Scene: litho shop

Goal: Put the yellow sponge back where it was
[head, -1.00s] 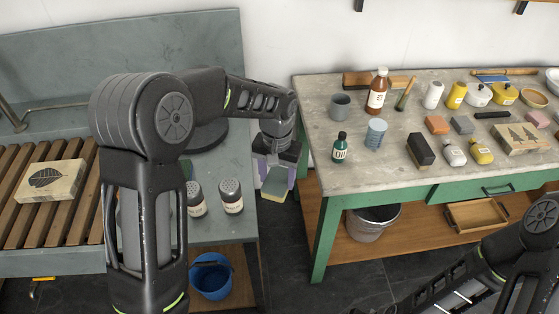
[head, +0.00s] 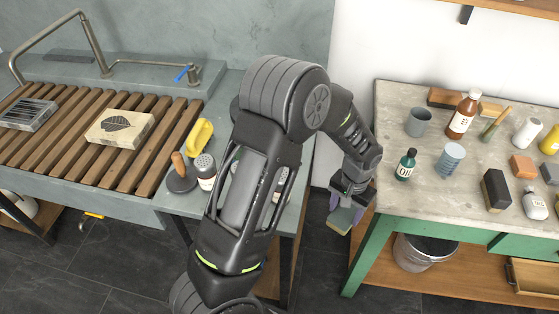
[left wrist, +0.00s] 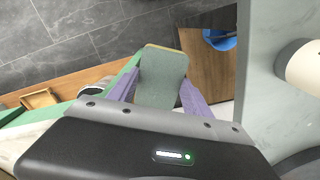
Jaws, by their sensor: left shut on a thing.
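The sponge (head: 338,221), with a dull green face and a yellow edge, is between the lavender fingers of my left gripper (head: 347,211). The gripper is shut on it and points down in the gap between the sink unit and the workbench, above the floor. In the left wrist view the sponge (left wrist: 162,78) shows its green face, with a thin yellow edge at its far end, and a finger on each side. My right gripper is out of view.
At left is the sink unit with wooden slats (head: 60,148), a block with a leaf print (head: 120,128), a tap, a yellow item (head: 199,137) and shakers (head: 205,170). At right is the workbench (head: 405,190) with an oil bottle (head: 405,164) and several other items. A bucket (head: 425,250) stands below it.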

